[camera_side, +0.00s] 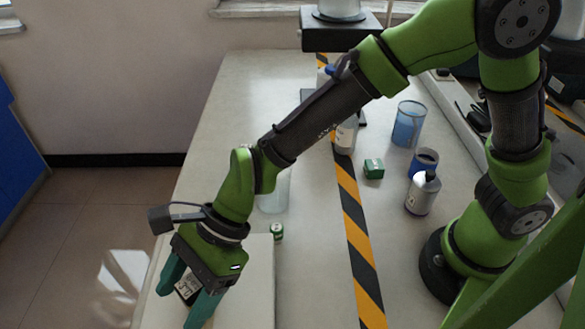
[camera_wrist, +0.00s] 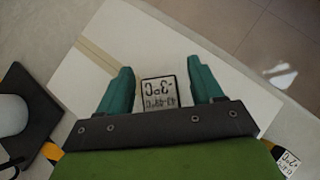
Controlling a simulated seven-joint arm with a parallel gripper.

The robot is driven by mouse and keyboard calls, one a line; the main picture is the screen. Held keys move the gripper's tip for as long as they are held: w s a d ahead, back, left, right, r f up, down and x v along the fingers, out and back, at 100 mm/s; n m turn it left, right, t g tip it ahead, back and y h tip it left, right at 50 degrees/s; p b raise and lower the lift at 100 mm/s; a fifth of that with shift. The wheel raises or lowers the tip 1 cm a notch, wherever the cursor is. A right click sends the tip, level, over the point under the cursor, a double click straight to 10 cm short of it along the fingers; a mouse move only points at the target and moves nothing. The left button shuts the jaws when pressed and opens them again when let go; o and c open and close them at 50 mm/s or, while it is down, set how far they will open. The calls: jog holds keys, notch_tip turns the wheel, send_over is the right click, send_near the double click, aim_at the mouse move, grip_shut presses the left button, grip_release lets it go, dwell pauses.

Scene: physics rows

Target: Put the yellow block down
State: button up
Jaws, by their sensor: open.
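I cannot make out a yellow block in either view. My gripper (camera_side: 190,300) is open at the lower left, over the white box (camera_side: 257,285). In the wrist view my gripper (camera_wrist: 160,80) has its two teal fingers wide apart. A small label with dark printing (camera_wrist: 160,94) shows between them, with gaps on both sides; it also shows in the side view (camera_side: 187,287), partly hidden by a finger. The box top (camera_wrist: 100,75) with a tan strip lies beneath.
A small green can (camera_side: 277,232) and a clear beaker (camera_side: 275,192) stand near the box. A green cube (camera_side: 373,168), blue beaker (camera_side: 408,125), blue cup (camera_side: 424,162) and grey bottle (camera_side: 422,194) stand across the striped tape (camera_side: 351,215). The left table edge is close.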

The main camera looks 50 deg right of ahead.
jog(key=shift+d+r, duration=0.2)
jog(key=shift+r, duration=0.25)
jog(key=d+r+n+t+h, duration=0.1)
jog(key=d+r+n+t, duration=0.15)
jog(key=d+r, duration=0.65)
jog(key=d+r+n+t+h, duration=0.1)
jog(key=d+r+n, duration=0.25)
jog(key=d, duration=1.05)
jog(key=s+d+n+t+h, duration=0.2)
jog(key=d+n, duration=0.2)
jog(key=d, duration=0.3)
jog(key=s+d+n+t+h, duration=0.1)
jog(key=d+n+h, duration=0.2)
jog(key=d, duration=0.4)
jog(key=shift+s+d+n+t, duration=0.35)
jog(key=shift+d+n, duration=0.05)
jog(key=shift+n, duration=0.1)
